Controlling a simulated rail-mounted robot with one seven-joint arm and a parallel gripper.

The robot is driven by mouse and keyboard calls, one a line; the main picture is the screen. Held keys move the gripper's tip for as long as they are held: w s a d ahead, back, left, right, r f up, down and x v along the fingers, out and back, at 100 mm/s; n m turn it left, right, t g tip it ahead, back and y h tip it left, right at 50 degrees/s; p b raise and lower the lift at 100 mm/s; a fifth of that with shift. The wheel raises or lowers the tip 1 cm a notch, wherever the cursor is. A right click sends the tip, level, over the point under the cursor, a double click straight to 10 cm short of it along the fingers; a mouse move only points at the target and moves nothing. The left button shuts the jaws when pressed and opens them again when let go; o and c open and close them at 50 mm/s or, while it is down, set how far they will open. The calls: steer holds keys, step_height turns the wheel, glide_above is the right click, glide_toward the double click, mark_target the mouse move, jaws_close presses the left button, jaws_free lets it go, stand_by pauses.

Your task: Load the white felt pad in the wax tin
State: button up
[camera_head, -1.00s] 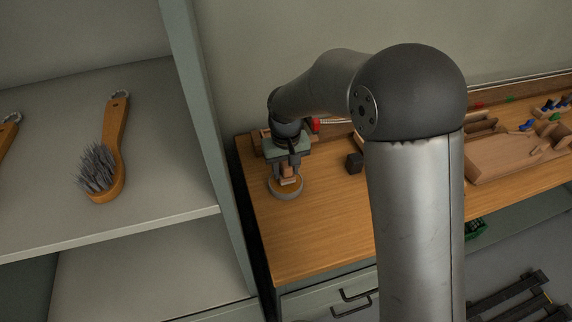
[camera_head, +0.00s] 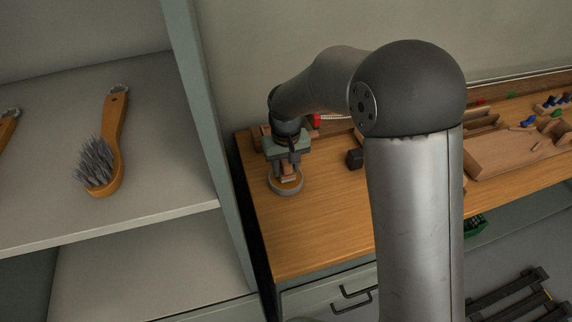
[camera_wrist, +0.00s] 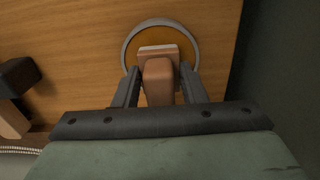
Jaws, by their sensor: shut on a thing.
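My gripper (camera_wrist: 158,82) is shut on a brown wooden block (camera_wrist: 159,80), held between its two dark fingers. A pale strip, the white felt pad (camera_wrist: 158,48), shows at the block's far end in the wrist view. The wax tin (camera_wrist: 128,47) is a round grey ring with amber wax (camera_wrist: 138,61) inside. The block's end overlaps the tin's opening in the wrist view. In the head view my gripper (camera_head: 288,166) is above the tin (camera_head: 286,192), with the block's lower end over the wax. I cannot tell whether the pad touches the wax.
The tin stands on a wooden bench (camera_head: 310,235) near its left end. A dark block (camera_head: 354,159) lies to its right. A tall grey upright (camera_head: 200,110) and a shelf with a bristle brush (camera_head: 108,155) are on the left. The bench front is clear.

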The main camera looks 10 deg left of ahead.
mark_target(286, 160)
steer(key=shift+f+b, duration=0.35)
steer(key=shift+f, duration=0.2)
stand_by(1.1)
steer(key=shift+r+p, duration=2.35)
steer(key=shift+r, duration=1.25)
